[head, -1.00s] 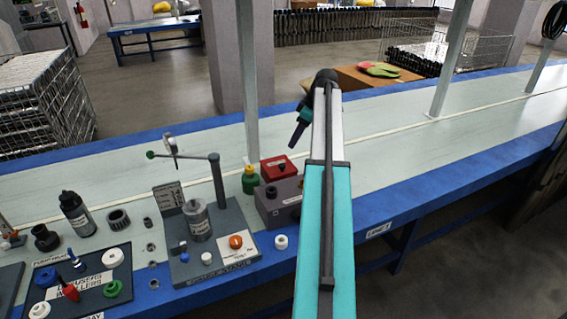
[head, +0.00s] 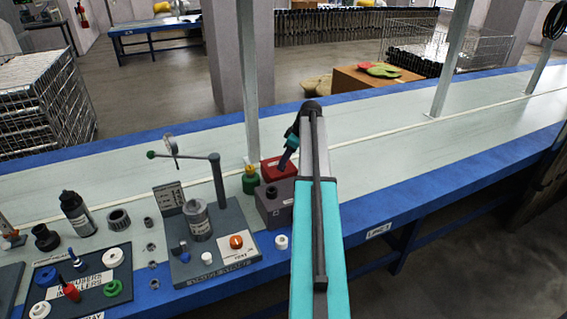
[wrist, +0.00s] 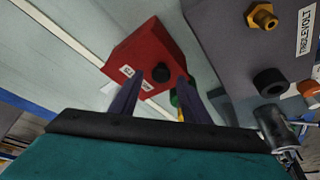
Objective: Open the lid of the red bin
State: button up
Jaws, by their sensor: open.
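The red bin (head: 271,168) stands on the table behind a grey box, and my arm covers its right part in the head view. In the head view my gripper (head: 284,161) hangs over the bin.
The grey box (head: 270,207) stands directly in front of the bin. A green bottle with a yellow top (head: 250,179) is just left of it. The table to the right is clear.

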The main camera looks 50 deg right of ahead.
jog(key=shift+w+a+f, duration=0.1)
jog(key=shift+w+f, duration=0.1)
jog(key=shift+f, duration=0.3)
